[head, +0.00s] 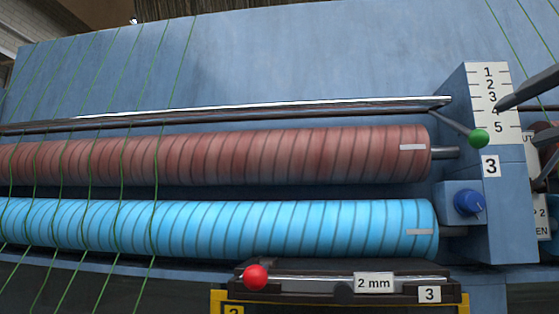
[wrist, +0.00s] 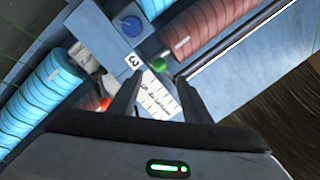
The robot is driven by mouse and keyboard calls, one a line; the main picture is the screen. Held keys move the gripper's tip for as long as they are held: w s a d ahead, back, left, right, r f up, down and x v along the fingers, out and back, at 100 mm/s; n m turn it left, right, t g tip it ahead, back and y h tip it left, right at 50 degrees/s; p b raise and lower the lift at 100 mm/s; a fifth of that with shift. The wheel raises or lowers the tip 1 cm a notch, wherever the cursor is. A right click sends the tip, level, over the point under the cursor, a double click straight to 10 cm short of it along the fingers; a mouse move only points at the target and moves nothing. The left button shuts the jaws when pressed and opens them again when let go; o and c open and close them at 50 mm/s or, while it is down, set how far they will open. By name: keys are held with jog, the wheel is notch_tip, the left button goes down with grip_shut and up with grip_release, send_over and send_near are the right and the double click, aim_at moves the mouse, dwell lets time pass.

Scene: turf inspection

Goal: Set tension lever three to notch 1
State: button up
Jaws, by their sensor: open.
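Tension lever three is a thin metal rod with a green ball knob (head: 479,138), set in the block marked 3 at the right of the head view. Its white notch scale (head: 484,79) runs from 1 at the top to 5 at the bottom. The rod slopes down to the right and the knob sits low, near the 5. In the wrist view, my gripper (wrist: 157,77) is open and empty. The green knob (wrist: 160,66) shows just beyond its fingertips, between them; contact cannot be told. My gripper shows only partly at the head view's right edge.
A red ribbed roller (head: 290,155) and a blue one (head: 290,227) lie left of the block. A blue dial (head: 468,203) sits below the lever. A red ball knob (head: 256,278) is on the unit marked 2 mm. Green threads cross at left.

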jog(key=w, duration=0.5)
jog(key=w+d+p, duration=0.1)
jog(key=w, duration=0.9)
jog(key=shift+w+d+p, duration=0.2)
jog(key=shift+w+p, duration=0.1)
grip_shut()
